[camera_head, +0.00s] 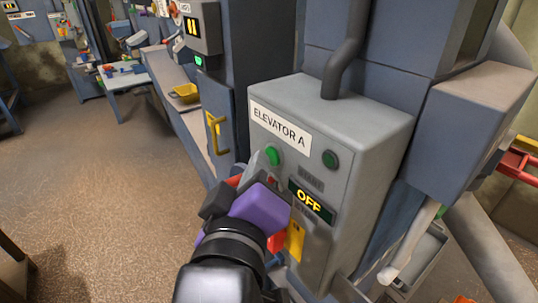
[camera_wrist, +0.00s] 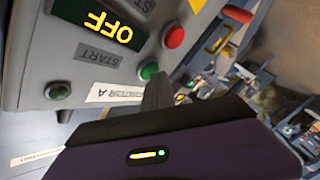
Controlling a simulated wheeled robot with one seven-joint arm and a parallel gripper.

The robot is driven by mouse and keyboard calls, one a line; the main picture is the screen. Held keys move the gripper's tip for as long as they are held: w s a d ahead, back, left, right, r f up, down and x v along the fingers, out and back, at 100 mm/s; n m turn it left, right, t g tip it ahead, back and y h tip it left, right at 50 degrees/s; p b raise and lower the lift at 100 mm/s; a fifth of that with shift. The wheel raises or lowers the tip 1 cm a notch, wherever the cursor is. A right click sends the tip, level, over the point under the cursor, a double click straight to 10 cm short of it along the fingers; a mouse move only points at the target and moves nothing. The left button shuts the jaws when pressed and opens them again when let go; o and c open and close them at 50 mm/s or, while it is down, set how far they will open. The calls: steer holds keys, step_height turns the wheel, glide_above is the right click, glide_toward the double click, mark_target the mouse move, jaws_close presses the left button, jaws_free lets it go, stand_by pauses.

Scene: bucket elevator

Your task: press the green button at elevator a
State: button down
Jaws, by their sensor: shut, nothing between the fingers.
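The grey control box (camera_head: 373,125) labelled ELEVATOR A bears a green button (camera_head: 272,156) at its upper left, under the label. In the wrist view this green button (camera_wrist: 148,71) is by the word START. A red button (camera_wrist: 173,36) is beside it and is mostly hidden by my gripper in the head view. The display (camera_head: 311,201) reads OFF. A darker green round light (camera_head: 330,159) is to the right. My gripper (camera_head: 260,161) is shut and empty, its fingertips (camera_wrist: 158,80) right beside the green button. I cannot tell whether they touch it.
A yellow handle (camera_head: 213,133) is on the blue cabinet left of the box. A grey pipe (camera_head: 345,60) rises from the box top. A bench with a yellow tray (camera_head: 186,93) stands behind. The floor (camera_head: 90,180) at the left is clear.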

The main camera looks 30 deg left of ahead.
steer(key=shift+w+d, duration=0.1)
steer(key=shift+w, duration=0.1)
stand_by(0.3)
steer(key=shift+s, duration=0.1)
steer(key=shift+s+a, duration=0.35)
steer(key=shift+s, duration=0.4)
steer(key=shift+s+a, duration=0.3)
steer(key=shift+s, duration=0.5)
steer(key=shift+s+a, duration=0.35)
steer(key=shift+s, duration=0.4)
steer(key=shift+s+a, duration=0.3)
steer(key=shift+s, duration=0.5)
